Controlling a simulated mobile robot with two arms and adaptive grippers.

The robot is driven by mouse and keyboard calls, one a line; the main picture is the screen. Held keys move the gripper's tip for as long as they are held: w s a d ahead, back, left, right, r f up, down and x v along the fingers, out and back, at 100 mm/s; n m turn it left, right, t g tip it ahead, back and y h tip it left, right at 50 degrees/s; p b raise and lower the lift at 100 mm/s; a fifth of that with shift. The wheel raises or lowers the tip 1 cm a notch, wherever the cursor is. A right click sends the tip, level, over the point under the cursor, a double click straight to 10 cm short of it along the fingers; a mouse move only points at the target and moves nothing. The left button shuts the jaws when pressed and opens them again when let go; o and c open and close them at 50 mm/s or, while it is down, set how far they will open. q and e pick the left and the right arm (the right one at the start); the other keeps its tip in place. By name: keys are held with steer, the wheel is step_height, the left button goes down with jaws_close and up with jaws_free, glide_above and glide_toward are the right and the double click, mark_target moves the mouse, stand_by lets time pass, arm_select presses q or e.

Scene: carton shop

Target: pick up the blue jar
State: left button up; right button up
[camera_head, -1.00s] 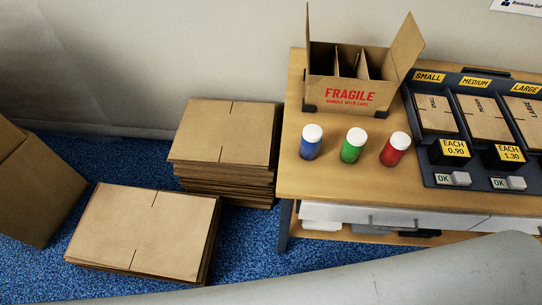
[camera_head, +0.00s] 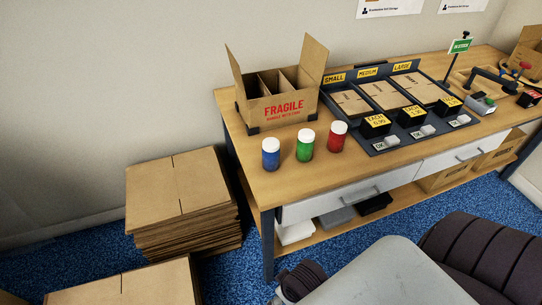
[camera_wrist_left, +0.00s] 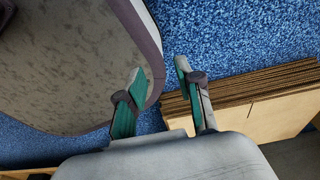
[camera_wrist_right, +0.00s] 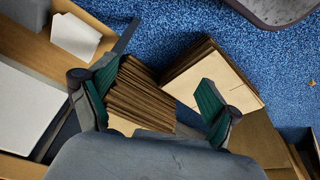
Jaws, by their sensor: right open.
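The blue jar (camera_head: 271,155) stands upright with a white lid near the front left corner of the wooden table (camera_head: 330,180). It is the leftmost of three jars. No gripper touches it, and neither wrist view shows it. My left gripper (camera_wrist_left: 160,72) is open and empty over the blue carpet, next to flat cardboard sheets. My right gripper (camera_wrist_right: 160,85) is open and empty, with cardboard stacks behind its fingers. Neither gripper's fingers can be made out in the head view.
A green jar (camera_head: 305,146) and a red jar (camera_head: 337,137) stand right of the blue one. An open FRAGILE carton (camera_head: 283,108) stands behind them. A dark price tray (camera_head: 385,140) lies to the right. Stacked cardboard (camera_head: 180,195) stands on the carpet left of the table.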

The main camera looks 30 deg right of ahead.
step_height(320, 180, up, 7)
steer(key=w, duration=0.1)
steer(key=m+t+h, duration=0.3)
steer(key=m+h, duration=0.8)
steer(key=m, duration=0.3)
glide_toward(271, 152)
steer(key=f, duration=0.2)
steer(key=x, duration=0.6)
steer(key=shift+w+d+f, duration=0.1)
steer(key=shift+w+d, duration=0.05)
steer(key=shift+w+p+x, duration=0.2)
steer(key=shift+w+x, duration=0.05)
steer(key=shift+x, duration=1.25)
steer(key=shift+w+p+x, duration=0.15)
steer(key=shift+w+x, duration=0.1)
steer(key=shift+x, duration=1.3)
steer(key=shift+a+r, duration=0.2)
steer(key=shift+r, duration=0.05)
steer(key=c, duration=1.4)
